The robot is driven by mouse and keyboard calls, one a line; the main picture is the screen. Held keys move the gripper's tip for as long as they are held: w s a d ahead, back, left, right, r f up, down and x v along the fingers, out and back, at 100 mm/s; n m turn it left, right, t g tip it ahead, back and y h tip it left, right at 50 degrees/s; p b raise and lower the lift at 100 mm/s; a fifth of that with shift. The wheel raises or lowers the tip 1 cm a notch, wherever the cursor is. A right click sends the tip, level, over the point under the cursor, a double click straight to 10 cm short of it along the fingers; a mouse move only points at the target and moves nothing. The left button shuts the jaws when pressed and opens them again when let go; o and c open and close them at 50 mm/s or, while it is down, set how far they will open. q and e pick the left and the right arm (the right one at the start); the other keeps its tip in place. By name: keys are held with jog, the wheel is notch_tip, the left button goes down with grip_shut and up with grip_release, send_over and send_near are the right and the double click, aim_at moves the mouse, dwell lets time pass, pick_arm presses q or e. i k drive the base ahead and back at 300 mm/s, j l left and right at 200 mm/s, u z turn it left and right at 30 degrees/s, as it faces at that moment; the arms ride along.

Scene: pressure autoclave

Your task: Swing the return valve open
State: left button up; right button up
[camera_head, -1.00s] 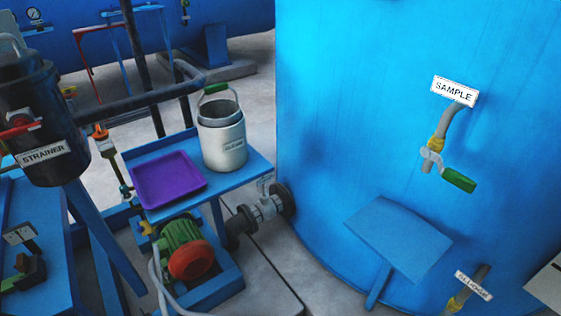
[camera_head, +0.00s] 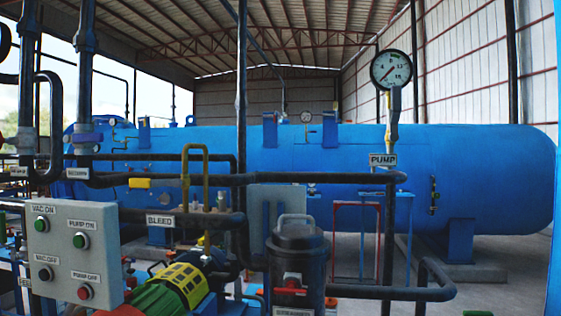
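I cannot pick out a valve labelled as the return valve. Two small labels on the pipes at the left, one (camera_head: 77,173) below a dark vertical pipe and another (camera_head: 18,171) at the edge, are too small to read with certainty. A red handle (camera_head: 290,291) shows on the front of the dark strainer canister (camera_head: 297,255) at the bottom centre. Neither of my grippers is in view.
A grey control box (camera_head: 72,255) with vacuum and pump buttons stands front left. Beside it is a green and yellow pump (camera_head: 170,290). Dark pipes with a BLEED label (camera_head: 160,221) and PUMP label (camera_head: 383,160) cross before a long blue vessel (camera_head: 480,180). A gauge (camera_head: 391,69) stands above.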

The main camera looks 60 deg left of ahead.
aim_at(99, 137)
jog(key=u, duration=3)
